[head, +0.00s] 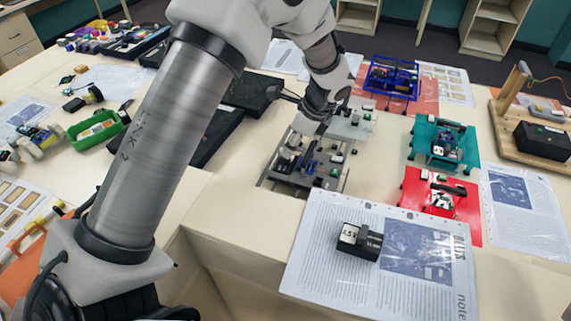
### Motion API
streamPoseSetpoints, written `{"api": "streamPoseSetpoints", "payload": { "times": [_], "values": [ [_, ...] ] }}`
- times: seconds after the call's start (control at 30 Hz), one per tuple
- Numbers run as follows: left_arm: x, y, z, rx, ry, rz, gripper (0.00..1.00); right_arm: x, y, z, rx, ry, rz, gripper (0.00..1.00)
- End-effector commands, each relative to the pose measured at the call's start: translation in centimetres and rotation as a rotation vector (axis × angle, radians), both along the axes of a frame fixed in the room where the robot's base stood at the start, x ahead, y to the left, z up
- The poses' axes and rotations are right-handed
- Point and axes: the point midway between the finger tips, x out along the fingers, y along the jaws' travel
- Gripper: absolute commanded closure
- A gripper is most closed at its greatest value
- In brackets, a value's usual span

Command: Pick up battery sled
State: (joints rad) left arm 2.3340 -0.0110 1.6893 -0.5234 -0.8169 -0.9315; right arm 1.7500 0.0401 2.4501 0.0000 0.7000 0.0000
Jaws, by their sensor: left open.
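A small black block with a white label (360,240), which looks like the battery sled, lies on a printed sheet (320,270) at the front of the table. My left gripper (312,122) comes down from the top and is open, over the back edge of a grey chassis plate (323,182) with small parts on it. It is behind and to the left of the black block, clear of it. I cannot tell whether its fingertips touch anything on the plate. My right gripper is not in view.
A red plate (462,222), a teal chassis (463,136) and a blue frame (392,75) stand to the right. A wooden stand with a black box (543,140) is at the far right. A green tray (119,129) is at the left, partly near my arm.

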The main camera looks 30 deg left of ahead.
Motion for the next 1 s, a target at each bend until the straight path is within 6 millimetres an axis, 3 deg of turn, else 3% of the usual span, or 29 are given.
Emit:
{"api": "streamPoseSetpoints", "payload": {
  "times": [0.13,0.3,0.5,0.6,0.63,1.0],
  "values": [
    [-0.4,0.9,-2.0,-0.002,0.005,0.000,0.58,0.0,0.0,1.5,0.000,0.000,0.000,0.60],
    [-0.6,1.8,-4.3,-0.001,0.001,-0.001,0.58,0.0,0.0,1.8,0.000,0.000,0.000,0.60],
    [-0.6,1.8,-4.5,-0.001,-0.001,-0.001,0.58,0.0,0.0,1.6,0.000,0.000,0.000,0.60],
    [-0.5,1.8,-4.5,-0.001,-0.001,-0.001,0.94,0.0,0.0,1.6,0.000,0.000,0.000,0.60],
    [-0.6,1.8,-4.5,-0.001,-0.001,-0.001,1.00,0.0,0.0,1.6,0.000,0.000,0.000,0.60],
    [-0.5,1.8,-4.4,-0.001,-0.001,0.000,1.00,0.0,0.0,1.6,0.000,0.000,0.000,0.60]
  ]
}}
